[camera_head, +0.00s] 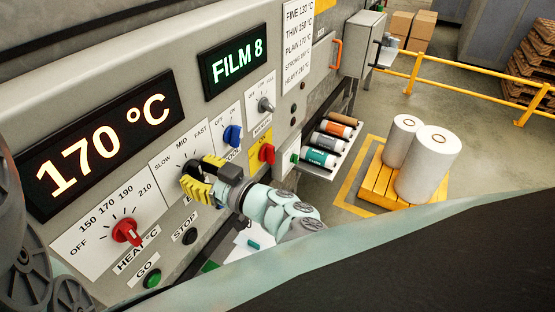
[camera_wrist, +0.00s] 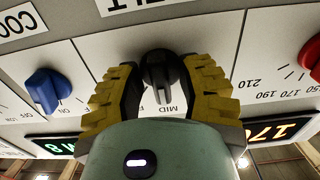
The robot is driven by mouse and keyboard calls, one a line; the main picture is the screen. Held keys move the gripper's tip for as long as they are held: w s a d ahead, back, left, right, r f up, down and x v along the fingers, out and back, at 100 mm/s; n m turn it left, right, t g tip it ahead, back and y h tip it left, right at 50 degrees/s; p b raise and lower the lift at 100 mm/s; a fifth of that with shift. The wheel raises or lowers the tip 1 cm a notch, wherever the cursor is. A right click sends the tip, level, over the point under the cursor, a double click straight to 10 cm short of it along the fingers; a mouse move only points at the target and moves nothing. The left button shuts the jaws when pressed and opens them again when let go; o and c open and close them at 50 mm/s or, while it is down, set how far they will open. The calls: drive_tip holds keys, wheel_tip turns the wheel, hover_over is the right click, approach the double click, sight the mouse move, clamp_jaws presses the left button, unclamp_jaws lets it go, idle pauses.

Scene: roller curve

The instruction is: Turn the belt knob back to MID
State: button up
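The black belt knob (camera_wrist: 160,76) sits between the two fingers of my gripper (camera_wrist: 160,82) in the wrist view, which shows the panel upside down. Its ridge points roughly at the MID mark (camera_wrist: 168,108). In the head view, the belt dial plate (camera_head: 168,163) shows SLOW, MID and FAST, and my yellow-and-black gripper (camera_head: 203,181) reaches the dial from the lower right. The fingers stand apart on either side of the knob, with bare panel beside the ridge. Whether a pad touches the knob's rim is hard to tell. In the head view the gripper partly hides the knob.
The red heat knob (camera_head: 127,232) is left of my gripper; the blue knob (camera_head: 232,135) and red knob (camera_head: 267,153) are to its right. A green GO button (camera_head: 152,278) and black STOP button (camera_head: 190,236) lie below. The display (camera_head: 100,147) reads 170 °C.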

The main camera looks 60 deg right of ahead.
drive_tip(key=shift+o, duration=0.6)
drive_tip(key=s, duration=1.2)
drive_tip(key=shift+d, duration=0.45)
